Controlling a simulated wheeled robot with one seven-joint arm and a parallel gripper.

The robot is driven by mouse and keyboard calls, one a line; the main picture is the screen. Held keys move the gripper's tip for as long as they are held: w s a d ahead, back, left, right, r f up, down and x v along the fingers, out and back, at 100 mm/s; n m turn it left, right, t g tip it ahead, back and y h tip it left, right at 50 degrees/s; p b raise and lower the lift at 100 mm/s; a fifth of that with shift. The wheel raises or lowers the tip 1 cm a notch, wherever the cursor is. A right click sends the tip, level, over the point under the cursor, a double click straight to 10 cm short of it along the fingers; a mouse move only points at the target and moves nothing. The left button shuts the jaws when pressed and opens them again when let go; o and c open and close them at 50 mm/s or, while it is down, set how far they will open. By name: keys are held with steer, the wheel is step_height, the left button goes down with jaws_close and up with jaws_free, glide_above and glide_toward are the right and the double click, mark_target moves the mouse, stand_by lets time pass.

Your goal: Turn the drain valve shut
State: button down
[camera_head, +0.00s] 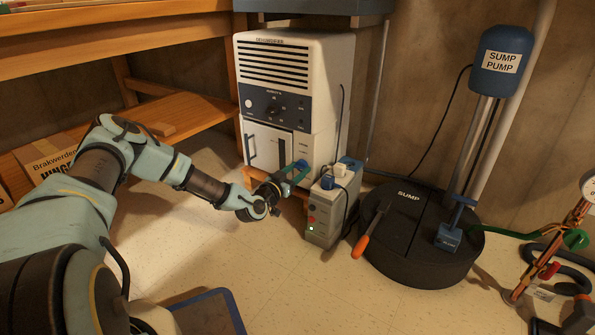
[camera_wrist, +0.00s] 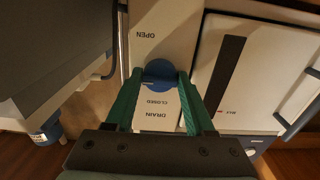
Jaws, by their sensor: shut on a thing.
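The drain valve is a round blue knob (camera_wrist: 160,72) on a pale plate (camera_wrist: 147,22) marked OPEN, CLOSED and DRAIN. In the wrist view it lies between the OPEN and CLOSED labels. My gripper (camera_wrist: 159,82) has one green finger on each side of the knob and is shut on it. In the head view my gripper (camera_head: 296,173) reaches the lower right front of the white dehumidifier (camera_head: 322,82), where a bit of the blue knob (camera_head: 303,164) shows. Which way the knob points is hard to tell.
A grey box with plugs (camera_head: 323,212) stands close to the right of my gripper. Beyond it is the black sump lid (camera_head: 408,250) with an orange-handled tool (camera_head: 361,246). A wooden bench (camera_head: 180,45) stands at the left. The floor in front is mostly clear.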

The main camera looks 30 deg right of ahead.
steer(key=shift+n, duration=0.3)
steer(key=n, duration=0.3)
steer(key=shift+n+p, duration=0.3)
steer(key=shift+p, duration=0.05)
steer(key=n, duration=0.4)
steer(key=shift+s+n, duration=0.1)
steer(key=shift+n, duration=0.2)
steer(key=n, duration=0.4)
steer(key=shift+n, duration=0.3)
steer(key=shift+n+b, duration=0.55)
steer(key=shift+n, duration=1.65)
steer(key=c, duration=0.6)
jaws_free()
steer(key=shift+o, duration=0.2)
steer(key=shift+r, duration=0.1)
